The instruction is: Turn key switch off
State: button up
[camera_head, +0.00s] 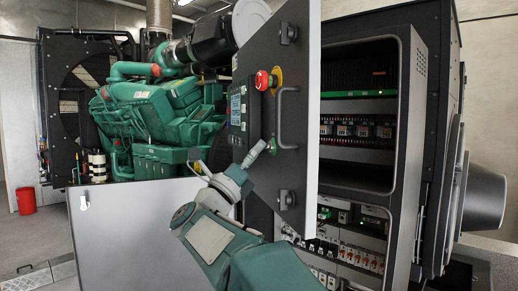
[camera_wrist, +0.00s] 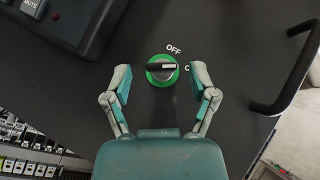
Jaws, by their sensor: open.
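The key switch (camera_wrist: 162,70) shows in the wrist view as a green ring with a black knob on a dark panel. The word OFF stands above it, and its white pointer mark lies toward the right, at a partly covered label starting with O. My gripper (camera_wrist: 161,82) is open, with one finger on each side of the switch and visible gaps to it. In the head view my gripper (camera_head: 260,147) is in front of the open cabinet door (camera_head: 300,95). The switch is hard to make out there.
A red emergency stop (camera_head: 263,80) and a display (camera_head: 238,107) are on the door. A black handle (camera_head: 287,118) sticks out from it, and also shows at the right in the wrist view (camera_wrist: 290,90). The open cabinet (camera_head: 355,180) is right, the green engine (camera_head: 150,110) left.

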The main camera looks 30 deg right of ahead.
jog(key=shift+x, duration=0.75)
grip_shut()
jog(key=shift+n+t+y, duration=0.4)
jog(key=shift+n+t, duration=0.1)
jog(key=shift+t, duration=0.1)
jog(key=n+t+y, duration=0.1)
jog(key=n+y, duration=0.1)
jog(key=n, duration=0.1)
jog(key=n+t+y, duration=0.2)
jog(key=n, duration=0.2)
jog(key=shift+y, duration=0.4)
jog(key=n+y, duration=0.4)
jog(key=n, duration=0.1)
jog(key=shift+n+g, duration=0.3)
jog(key=shift+g, duration=0.1)
jog(key=shift+f, duration=0.1)
